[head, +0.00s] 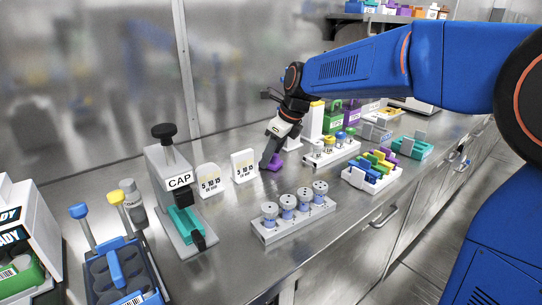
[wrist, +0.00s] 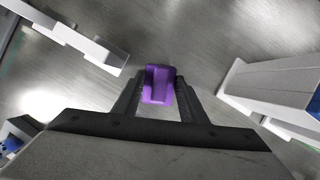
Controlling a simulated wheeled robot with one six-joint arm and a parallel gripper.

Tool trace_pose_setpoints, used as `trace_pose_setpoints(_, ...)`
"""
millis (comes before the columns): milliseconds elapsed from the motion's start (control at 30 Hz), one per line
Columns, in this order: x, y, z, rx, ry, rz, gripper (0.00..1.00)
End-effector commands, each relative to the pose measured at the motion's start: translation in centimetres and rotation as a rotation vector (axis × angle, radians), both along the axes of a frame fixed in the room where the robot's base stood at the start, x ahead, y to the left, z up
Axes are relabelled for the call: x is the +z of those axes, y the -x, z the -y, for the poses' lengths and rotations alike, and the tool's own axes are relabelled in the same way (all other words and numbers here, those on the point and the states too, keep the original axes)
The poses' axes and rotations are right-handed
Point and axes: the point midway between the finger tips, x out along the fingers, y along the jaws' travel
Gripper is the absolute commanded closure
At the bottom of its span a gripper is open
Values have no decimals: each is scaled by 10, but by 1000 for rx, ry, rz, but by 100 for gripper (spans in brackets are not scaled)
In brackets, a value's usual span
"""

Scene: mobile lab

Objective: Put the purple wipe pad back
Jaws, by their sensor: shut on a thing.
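The purple wipe pad (head: 274,163) is at my gripper's tips in the head view, low over the steel bench or touching it; I cannot tell which. In the wrist view the purple wipe pad (wrist: 159,85) sits between the two dark fingers. My gripper (wrist: 157,98) is shut on it. In the head view my gripper (head: 269,160) points down at the bench, right of the white cards and left of a white rack.
White number cards (head: 244,165) stand left of my gripper. The CAP press (head: 178,190) is further left. A rack of capped vials (head: 294,215) is in front. A tray of coloured pieces (head: 372,176) and a vial rack (head: 332,152) are to the right. Bare bench lies between.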

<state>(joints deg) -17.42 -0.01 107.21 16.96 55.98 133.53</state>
Motion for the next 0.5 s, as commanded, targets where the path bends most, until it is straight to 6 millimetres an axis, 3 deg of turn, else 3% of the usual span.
trace_pose_setpoints(67, -2, 0, 0, 0, 0, 0, 83)
trace_pose_setpoints(100, -2, 0, 0, 0, 0, 0, 57)
trace_pose_setpoints(167, -2, 0, 0, 0, 0, 0, 43)
trace_pose_setpoints(500, 0, 0, 0, 0, 0, 0, 43)
